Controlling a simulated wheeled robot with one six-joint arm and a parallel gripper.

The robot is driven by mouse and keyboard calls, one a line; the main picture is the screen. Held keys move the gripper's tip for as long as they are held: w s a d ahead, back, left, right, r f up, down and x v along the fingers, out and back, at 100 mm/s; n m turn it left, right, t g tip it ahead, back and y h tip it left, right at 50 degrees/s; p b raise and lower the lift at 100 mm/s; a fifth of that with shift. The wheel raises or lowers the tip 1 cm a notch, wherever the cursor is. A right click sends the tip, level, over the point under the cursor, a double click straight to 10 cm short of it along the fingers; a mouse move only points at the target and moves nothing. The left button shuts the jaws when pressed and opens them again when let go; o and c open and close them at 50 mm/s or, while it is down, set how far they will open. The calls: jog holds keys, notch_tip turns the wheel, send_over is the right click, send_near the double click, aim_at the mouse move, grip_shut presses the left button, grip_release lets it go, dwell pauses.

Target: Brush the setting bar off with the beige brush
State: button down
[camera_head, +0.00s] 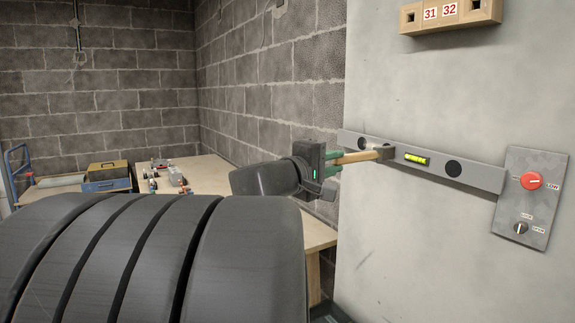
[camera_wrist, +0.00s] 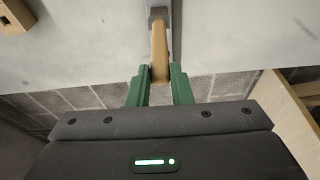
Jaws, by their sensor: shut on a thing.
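The setting bar (camera_head: 476,174) is a long grey bar on the pale wall panel, with a yellow-green level vial (camera_head: 417,158) and dark round spots. My gripper (camera_head: 333,163) is to the left of the panel and shut on the handle of the beige brush (camera_head: 356,157). The brush points right, and its head lies in front of the left part of the bar. I cannot tell whether its bristles touch the bar. In the wrist view, the green fingers of my gripper (camera_wrist: 160,74) grip the beige handle (camera_wrist: 159,48), and the grey bar (camera_wrist: 176,20) shows behind it.
A control plate (camera_head: 520,215) with a red knob (camera_head: 531,181) sits at the bar's right end. A wooden block numbered 31 and 32 (camera_head: 450,14) is above. A wooden table (camera_head: 205,172) with small items and a blue trolley (camera_head: 85,184) stand behind left.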

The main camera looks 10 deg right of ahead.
jog(key=shift+s+d, duration=0.15)
jog(key=shift+s, duration=0.1)
jog(key=shift+w+a, duration=1.95)
jog(key=shift+w, duration=3.15)
jog(key=shift+s+d+b, duration=0.65)
jog(key=shift+s+b, duration=0.25)
jog(key=shift+s, duration=0.8)
jog(key=shift+s+d+b, duration=0.6)
jog(key=shift+s+b, duration=0.35)
jog(key=shift+s, duration=0.8)
jog(key=shift+s+d+b, duration=0.65)
jog(key=shift+s+b, duration=0.25)
jog(key=shift+s, duration=0.8)
jog(key=s+a, duration=0.3)
jog(key=a, duration=0.5)
jog(key=shift+a, duration=0.25)
